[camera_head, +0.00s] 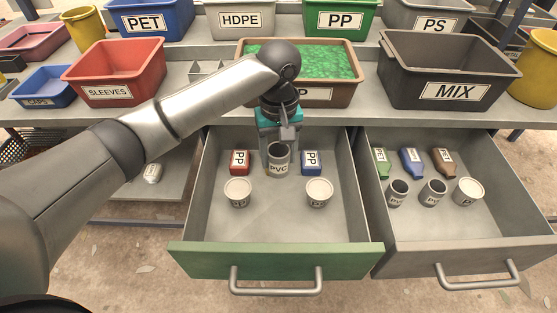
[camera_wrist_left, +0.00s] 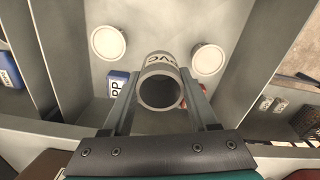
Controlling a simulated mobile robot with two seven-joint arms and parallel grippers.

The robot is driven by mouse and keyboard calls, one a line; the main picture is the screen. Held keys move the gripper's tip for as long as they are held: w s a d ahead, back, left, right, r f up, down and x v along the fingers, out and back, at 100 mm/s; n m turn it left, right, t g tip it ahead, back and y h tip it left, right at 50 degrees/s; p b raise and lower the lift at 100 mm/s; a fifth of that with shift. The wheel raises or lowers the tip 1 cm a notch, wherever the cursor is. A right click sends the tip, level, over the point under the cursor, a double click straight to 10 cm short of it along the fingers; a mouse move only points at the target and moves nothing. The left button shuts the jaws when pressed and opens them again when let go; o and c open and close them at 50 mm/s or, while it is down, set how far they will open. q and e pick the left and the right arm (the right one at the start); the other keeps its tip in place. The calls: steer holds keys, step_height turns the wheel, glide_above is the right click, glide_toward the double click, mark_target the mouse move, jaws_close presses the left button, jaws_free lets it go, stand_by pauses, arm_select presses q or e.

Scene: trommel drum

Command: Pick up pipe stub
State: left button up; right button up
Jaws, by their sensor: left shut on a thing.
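The pipe stub (camera_head: 278,161) is a grey hollow cylinder marked PVC, at the back middle of the open green-fronted drawer (camera_head: 275,260). My left gripper (camera_head: 279,143) reaches down over it and is shut on it. In the left wrist view the pipe stub (camera_wrist_left: 160,85) sits between the two fingers of my left gripper (camera_wrist_left: 160,98), its open end facing the camera. Whether it touches the drawer floor I cannot tell. My right gripper is not in view.
A red PP block (camera_head: 239,162) and a blue PP block (camera_head: 311,162) stand close on either side. Two white cups (camera_head: 238,192) (camera_head: 319,192) stand nearer the drawer front. A second open drawer (camera_head: 470,250) at right holds several items. The shelf edge overhangs behind.

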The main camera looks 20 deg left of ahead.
mark_target(279, 150)
arm_select(q)
step_height(279, 150, up, 5)
steer(key=shift+f+p, duration=0.1)
steer(key=shift+p, duration=0.8)
steer(key=shift+r+p, duration=0.4)
steer(key=shift+r, duration=0.75)
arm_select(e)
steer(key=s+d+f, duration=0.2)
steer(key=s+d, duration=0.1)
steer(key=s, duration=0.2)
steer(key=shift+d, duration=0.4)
arm_select(q)
steer(key=shift+d, duration=0.1)
